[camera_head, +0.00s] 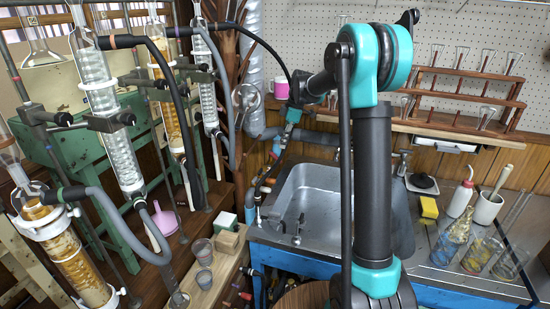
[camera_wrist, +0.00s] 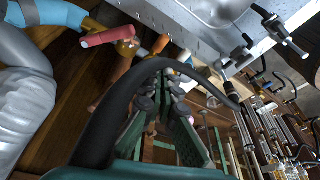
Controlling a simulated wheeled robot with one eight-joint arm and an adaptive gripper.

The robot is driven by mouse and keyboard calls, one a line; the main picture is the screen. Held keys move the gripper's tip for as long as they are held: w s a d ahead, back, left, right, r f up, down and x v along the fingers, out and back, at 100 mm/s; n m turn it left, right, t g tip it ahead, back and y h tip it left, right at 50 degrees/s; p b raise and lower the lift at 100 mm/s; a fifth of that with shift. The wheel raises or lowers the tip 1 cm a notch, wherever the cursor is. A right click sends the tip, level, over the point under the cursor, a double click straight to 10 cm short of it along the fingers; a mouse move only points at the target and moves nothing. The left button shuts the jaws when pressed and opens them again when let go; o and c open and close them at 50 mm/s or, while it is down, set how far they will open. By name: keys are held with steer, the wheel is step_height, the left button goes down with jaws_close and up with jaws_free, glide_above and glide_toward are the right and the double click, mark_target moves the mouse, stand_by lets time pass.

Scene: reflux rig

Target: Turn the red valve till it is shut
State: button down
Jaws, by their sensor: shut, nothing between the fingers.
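In the wrist view, a red cylindrical handle (camera_wrist: 100,38) sits on a brass valve body (camera_wrist: 128,47) at the upper left, beside a yellow pipe piece and a light blue pipe. My gripper (camera_wrist: 160,86) is shut and empty, pointing away from the camera in the middle of the wrist view. The handle appears up and to the left of the fingertips, apart from them in the picture; the depth between them is hard to judge. The red handle cannot be told there clearly.
The metal sink (camera_head: 300,195) is right of the gripper, with a yellow sponge (camera_head: 429,207) on its counter. Glass condensers (camera_head: 120,155) with hoses stand at left. A black hose (camera_wrist: 100,110) arcs across the wrist view.

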mark_target(274, 156)
steer(key=w+a+f+n+g, duration=0.1)
steer(key=w+a+n, duration=0.3)
steer(key=w+n, duration=0.15)
steer(key=shift+m, duration=0.25)
steer(key=x, duration=0.9)
steer(key=shift+a+f, duration=0.1)
steer(key=shift+a, duration=0.15)
steer(key=w+d, duration=0.1)
steer(key=d, duration=0.1)
steer(key=shift+w+d+f, duration=0.15)
steer(key=shift+d+f, duration=0.1)
steer(key=shift+f, duration=0.05)
steer(key=shift+w+d, duration=0.25)
steer(key=shift+d, duration=0.2)
